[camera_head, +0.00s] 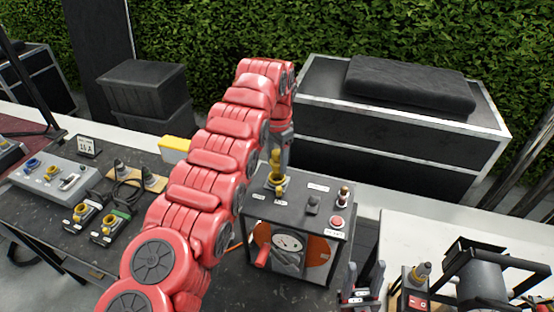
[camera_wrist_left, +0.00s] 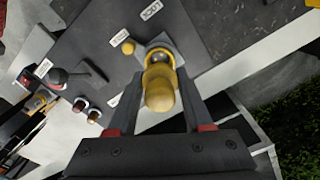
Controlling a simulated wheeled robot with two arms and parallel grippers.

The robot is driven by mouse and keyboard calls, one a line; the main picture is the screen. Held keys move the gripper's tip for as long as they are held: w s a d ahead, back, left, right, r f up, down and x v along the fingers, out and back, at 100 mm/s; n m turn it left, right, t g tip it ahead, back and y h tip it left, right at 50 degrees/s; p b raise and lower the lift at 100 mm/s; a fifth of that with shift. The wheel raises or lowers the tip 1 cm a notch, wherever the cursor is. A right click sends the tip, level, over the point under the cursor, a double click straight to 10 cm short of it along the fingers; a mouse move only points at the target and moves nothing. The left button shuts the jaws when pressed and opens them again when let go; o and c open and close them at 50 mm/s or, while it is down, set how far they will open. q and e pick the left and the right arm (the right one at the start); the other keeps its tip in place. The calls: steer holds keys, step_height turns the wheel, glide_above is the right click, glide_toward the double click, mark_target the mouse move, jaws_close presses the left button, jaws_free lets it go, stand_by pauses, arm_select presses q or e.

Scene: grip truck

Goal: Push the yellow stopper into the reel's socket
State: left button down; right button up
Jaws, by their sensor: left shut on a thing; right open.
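The yellow stopper (camera_head: 276,162) stands over the socket (camera_head: 275,184) on the top panel of the reel box (camera_head: 320,208). My left gripper (camera_head: 279,163) comes down from above and is shut on the stopper. In the left wrist view the stopper (camera_wrist_left: 160,92) sits between the two fingers of my left gripper (camera_wrist_left: 160,100), with its far end at the grey socket (camera_wrist_left: 158,42). I cannot tell how deep it is in the socket. My right gripper (camera_head: 362,285) is open and empty at the bottom, right of the reel box.
The panel has a red button (camera_head: 337,222), a black knob (camera_head: 312,205) and a small yellow ball (camera_wrist_left: 128,47) near the socket. An orange reel (camera_head: 318,255) shows in the box front. A grey switch box (camera_head: 50,180) and connectors stand left. A black-framed lamp (camera_head: 480,280) stands right.

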mark_target(277, 169)
arm_select(q)
steer(key=shift+f, duration=0.2)
steer(key=shift+f+b, duration=0.3)
steer(key=shift+b, duration=0.25)
steer(key=shift+f+b, duration=1.1)
steer(key=shift+f, duration=0.15)
stand_by(1.2)
steer(key=shift+s+r, duration=0.1)
steer(key=shift+r, duration=0.05)
steer(key=shift+r+p, duration=0.3)
steer(key=shift+p, duration=0.2)
steer(key=shift+r+p, duration=1.2)
steer(key=shift+r, duration=0.4)
steer(key=shift+f, duration=0.15)
steer(key=shift+f, duration=0.15)
